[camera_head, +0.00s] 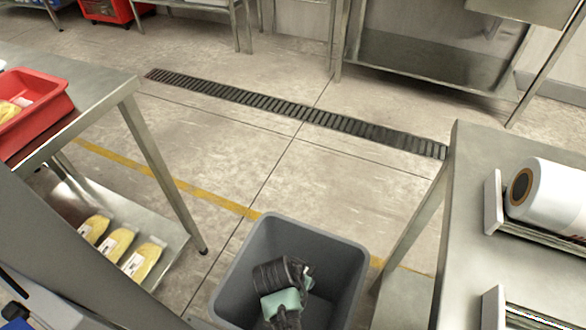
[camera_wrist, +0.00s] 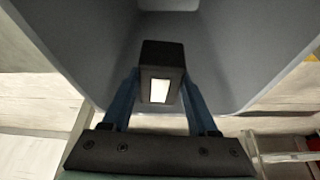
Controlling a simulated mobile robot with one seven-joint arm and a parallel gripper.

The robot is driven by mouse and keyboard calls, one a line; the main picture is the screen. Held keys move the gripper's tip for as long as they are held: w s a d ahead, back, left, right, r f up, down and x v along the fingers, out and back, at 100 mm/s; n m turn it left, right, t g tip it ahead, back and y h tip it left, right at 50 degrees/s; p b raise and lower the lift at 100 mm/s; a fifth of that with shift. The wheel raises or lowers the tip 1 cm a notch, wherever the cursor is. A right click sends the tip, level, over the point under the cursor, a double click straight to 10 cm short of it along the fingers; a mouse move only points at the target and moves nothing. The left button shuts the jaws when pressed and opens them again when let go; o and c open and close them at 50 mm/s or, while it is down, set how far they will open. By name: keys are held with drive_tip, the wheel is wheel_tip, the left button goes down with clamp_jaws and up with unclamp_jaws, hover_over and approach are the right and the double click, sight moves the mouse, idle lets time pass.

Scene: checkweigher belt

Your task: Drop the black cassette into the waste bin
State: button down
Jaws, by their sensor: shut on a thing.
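The grey waste bin (camera_head: 232,272) stands open on the floor at the bottom centre of the head view. Its grey walls (camera_wrist: 235,50) fill much of the wrist view. My gripper (camera_wrist: 161,84) has its blue fingers shut on the black cassette (camera_wrist: 162,50), a small dark box with a pale window on its near face. The cassette is held at the bin's mouth, with bin walls on both sides; its exact height against the rim cannot be told. In the head view, dark and teal parts of my arm's end show within the bin's outline, hiding the cassette.
A steel table (camera_head: 105,82) with a red tray (camera_head: 45,112) is at left, yellow packs (camera_head: 118,243) on its lower shelf. A steel table (camera_head: 468,215) at right bears a white roll (camera_head: 556,195). A drain grate (camera_head: 290,112) crosses the open floor beyond the bin.

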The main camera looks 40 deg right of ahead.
drive_tip(key=shift+c, duration=0.5)
unclamp_jaws()
drive_tip(key=p+v, duration=0.5)
drive_tip(key=v, duration=0.8)
